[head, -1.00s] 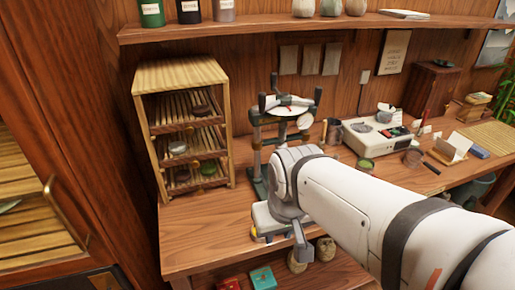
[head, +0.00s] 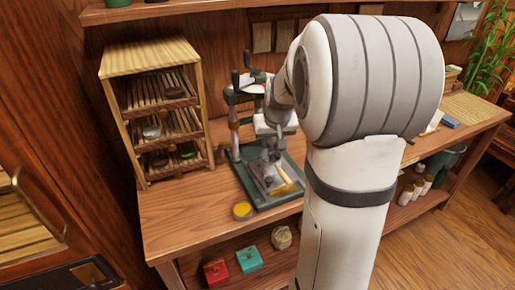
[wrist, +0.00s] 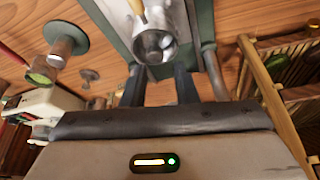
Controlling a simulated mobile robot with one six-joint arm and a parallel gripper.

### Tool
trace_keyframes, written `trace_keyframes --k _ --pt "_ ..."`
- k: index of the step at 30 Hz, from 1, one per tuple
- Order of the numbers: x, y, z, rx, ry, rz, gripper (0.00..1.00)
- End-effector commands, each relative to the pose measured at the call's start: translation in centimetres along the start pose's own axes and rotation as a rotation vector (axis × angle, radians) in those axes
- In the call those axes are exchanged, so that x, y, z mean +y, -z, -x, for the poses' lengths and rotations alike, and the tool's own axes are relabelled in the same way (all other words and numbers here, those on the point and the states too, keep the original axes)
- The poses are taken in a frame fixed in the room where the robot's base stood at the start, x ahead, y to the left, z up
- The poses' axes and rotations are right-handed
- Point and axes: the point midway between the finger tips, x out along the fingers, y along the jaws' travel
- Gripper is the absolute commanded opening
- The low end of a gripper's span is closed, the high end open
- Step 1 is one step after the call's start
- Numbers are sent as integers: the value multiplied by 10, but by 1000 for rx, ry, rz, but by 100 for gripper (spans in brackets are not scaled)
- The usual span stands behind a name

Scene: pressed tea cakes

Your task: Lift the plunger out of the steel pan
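A green press (head: 262,190) stands on the bench; its base also shows in the wrist view (wrist: 205,18). A shiny steel vessel (wrist: 155,45), which looks like the steel pan, is at the press base just beyond my fingertips. A steel piece (head: 270,182) shows on the base in the head view. A yellowish wooden handle (wrist: 137,7) lies beside the vessel. I cannot clearly tell the plunger from the pan. My gripper (wrist: 157,72) has its two dark fingers apart, with nothing visible gripped between them. My arm hides much of the press's right side.
A wooden rack (head: 155,110) with dark cakes stands left of the press. Red (head: 216,272) and teal (head: 249,259) boxes lie on the lower shelf. Bare bench (head: 185,215) lies at front left.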

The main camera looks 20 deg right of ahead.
Motion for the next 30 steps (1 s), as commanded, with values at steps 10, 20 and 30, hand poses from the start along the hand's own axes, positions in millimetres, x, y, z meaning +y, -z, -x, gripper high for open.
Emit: trace_keyframes --k 10,20,30 --pt "7 5 -36 3 -4 -10 27" --pt "9 1 -80 4 -4 -9 27" --pt "10 1 -84 6 -5 -10 24"
